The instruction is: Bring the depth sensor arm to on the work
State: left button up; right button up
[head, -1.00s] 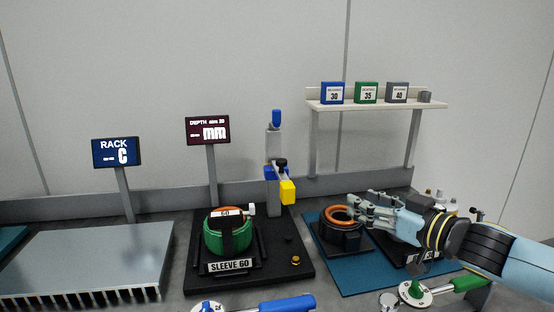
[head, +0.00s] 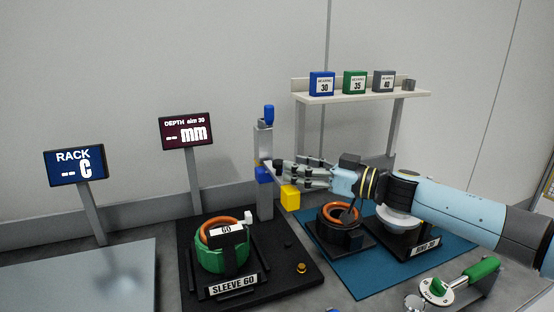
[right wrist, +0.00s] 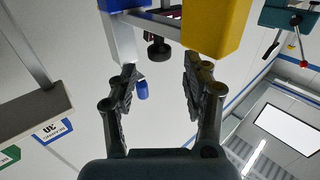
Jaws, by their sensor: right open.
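The depth sensor arm is a grey post (head: 264,150) with a blue cap, a blue collar (head: 263,175) and a yellow block (head: 290,197) on its side. It stands behind the black fixture (head: 285,255) that holds the green work (head: 210,258), labelled SLEEVE 60. The yellow block hangs behind and to the right of the work, not over it. My right gripper (head: 285,172) is open just above the yellow block, beside the post. In the right wrist view, the yellow block (right wrist: 215,25) and a black knob (right wrist: 158,50) lie beyond the spread fingers (right wrist: 160,88). My left gripper is out of view.
A depth display (head: 186,131) shows dashes; a rack display (head: 75,164) stands left. A blue mat (head: 350,285) carries a black part with an orange ring (head: 340,214). A shelf (head: 360,97) holds boxes above. A green-handled lever (head: 484,268) is at front right.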

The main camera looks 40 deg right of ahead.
aim_at(278, 161)
jog(key=x, duration=0.5)
jog(key=shift+w+p, duration=0.2)
jog(key=shift+p, duration=0.1)
jog(key=shift+a, duration=0.1)
jog(key=c, duration=0.4)
grip_shut()
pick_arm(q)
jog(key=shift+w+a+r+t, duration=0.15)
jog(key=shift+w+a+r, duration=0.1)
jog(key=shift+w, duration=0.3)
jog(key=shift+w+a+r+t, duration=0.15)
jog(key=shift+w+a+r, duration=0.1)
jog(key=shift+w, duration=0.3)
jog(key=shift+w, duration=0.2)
pick_arm(e)
jog(key=shift+w+f, duration=0.1)
jog(key=shift+w, duration=0.05)
